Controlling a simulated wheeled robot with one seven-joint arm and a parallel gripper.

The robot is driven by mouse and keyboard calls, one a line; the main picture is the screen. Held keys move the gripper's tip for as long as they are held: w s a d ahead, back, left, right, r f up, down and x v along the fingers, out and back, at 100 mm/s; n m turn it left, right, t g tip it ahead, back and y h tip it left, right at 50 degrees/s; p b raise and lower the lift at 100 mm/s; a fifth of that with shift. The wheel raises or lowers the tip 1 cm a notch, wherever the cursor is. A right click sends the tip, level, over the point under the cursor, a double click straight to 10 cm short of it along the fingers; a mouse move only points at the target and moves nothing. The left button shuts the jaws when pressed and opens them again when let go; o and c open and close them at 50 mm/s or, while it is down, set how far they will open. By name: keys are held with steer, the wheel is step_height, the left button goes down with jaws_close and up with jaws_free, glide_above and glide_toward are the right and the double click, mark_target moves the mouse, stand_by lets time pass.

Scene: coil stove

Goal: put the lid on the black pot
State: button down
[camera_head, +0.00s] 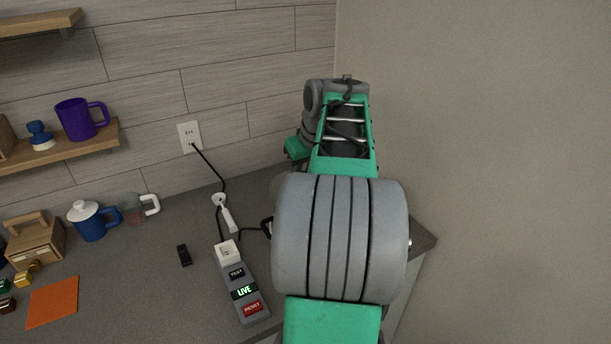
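I cannot make out a black pot or its lid in this view. My grey and green arm covers the right part of the counter and hides what lies behind it. My gripper's fingers are not visible.
A grey box with TEST, LIVE and RESET labels (243,291) lies left of my arm, with cords to a wall outlet (190,137). A wall closes the right.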

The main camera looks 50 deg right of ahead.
steer(key=shift+s+d, duration=0.2)
steer(key=shift+d, duration=0.05)
step_height(320, 180, down, 6)
steer(key=b, duration=0.5)
steer(key=shift+f, duration=0.2)
steer(key=shift+a+f+b, duration=0.1)
steer(key=shift+f+b, duration=0.4)
steer(key=shift+f, duration=0.05)
stand_by(1.6)
stand_by(0.8)
steer(key=c, duration=0.5)
jaws_free()
steer(key=shift+r+p, duration=3.15)
steer(key=shift+r, duration=0.4)
